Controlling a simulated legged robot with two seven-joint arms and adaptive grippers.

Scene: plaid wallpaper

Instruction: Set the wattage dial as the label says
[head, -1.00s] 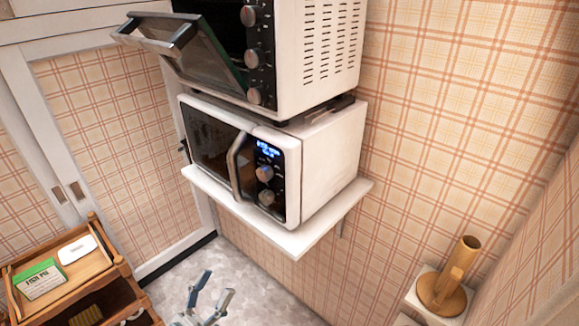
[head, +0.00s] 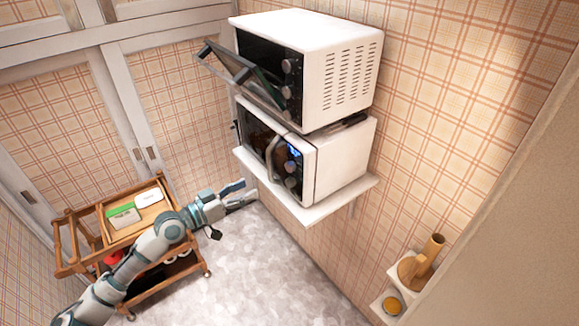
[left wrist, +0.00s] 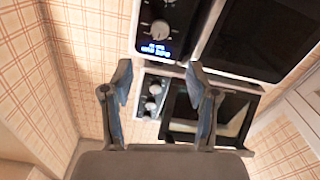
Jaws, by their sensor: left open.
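A white microwave (head: 338,160) stands on the wall shelf, with its black door shut. Its front panel has a lit blue display (head: 294,152) and round silver knobs, the upper one a dial (head: 290,166). In the left wrist view the picture is upside down, with the display (left wrist: 155,48) and dial (left wrist: 160,29) near the top. My left gripper (head: 250,194) is open and empty, apart from the microwave, to its lower left. Its two fingers (left wrist: 160,75) show spread in the left wrist view. A green and white food box (head: 123,215) lies on the trolley; its print is too small to read.
A white oven (head: 350,75) with its glass door (head: 235,72) hanging open sits above the microwave. The shelf (head: 317,211) juts out beneath. A wooden trolley (head: 88,243) stands at left. A small wall shelf with a wooden object (head: 420,262) is at lower right. The floor between is clear.

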